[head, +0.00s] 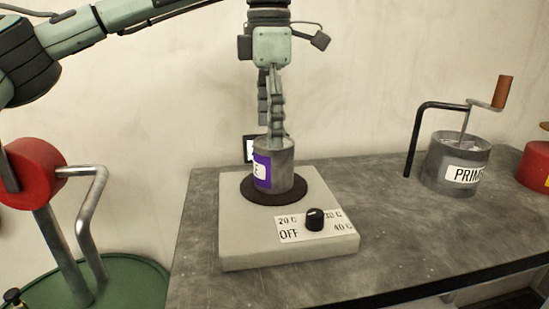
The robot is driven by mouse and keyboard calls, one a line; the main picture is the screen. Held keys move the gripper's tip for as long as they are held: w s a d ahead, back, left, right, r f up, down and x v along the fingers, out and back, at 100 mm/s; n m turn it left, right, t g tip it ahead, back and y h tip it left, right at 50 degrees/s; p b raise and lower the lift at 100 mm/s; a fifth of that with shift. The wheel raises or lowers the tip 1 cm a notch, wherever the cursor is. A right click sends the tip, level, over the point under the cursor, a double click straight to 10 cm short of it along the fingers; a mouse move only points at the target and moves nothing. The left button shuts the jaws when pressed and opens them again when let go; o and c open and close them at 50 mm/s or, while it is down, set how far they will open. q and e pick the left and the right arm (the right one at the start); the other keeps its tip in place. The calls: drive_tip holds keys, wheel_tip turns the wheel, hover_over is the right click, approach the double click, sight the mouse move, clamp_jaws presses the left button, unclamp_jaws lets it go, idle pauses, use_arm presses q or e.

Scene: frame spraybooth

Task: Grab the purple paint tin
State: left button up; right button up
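The paint tin with a purple label (262,170) is a grey metal cylinder standing upright on the dark round plate of a warming unit (240,236). My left gripper (271,140) comes down from above and points straight at the tin. Its fingertips are at the tin's top rim, and the near finger overlaps the rim in the picture. The fingers line up nearly one behind the other, so I cannot tell how far apart they are or whether they touch the tin. My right gripper is not in view.
The warming unit has a black knob (315,219) with temperature marks. A tin labelled PRIME (457,163) with a wooden-handled crank stands to the right on the grey table (398,230). A red container (536,166) is at the right edge. A red drum with a bent handle (35,172) stands left.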

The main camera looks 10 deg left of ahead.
sight(274, 166)
use_arm(q)
drive_tip(key=f, duration=0.6)
drive_tip(key=shift+d+f, duration=0.25)
drive_tip(key=shift+d, duration=0.1)
drive_tip(key=shift+f+p, duration=0.3)
drive_tip(key=shift+f, duration=0.25)
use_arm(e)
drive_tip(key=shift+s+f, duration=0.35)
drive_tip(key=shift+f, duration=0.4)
use_arm(q)
drive_tip(key=shift+c, duration=0.5)
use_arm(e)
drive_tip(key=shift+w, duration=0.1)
use_arm(q)
drive_tip(key=shift+c, duration=1.3)
drive_tip(key=c, duration=1.3)
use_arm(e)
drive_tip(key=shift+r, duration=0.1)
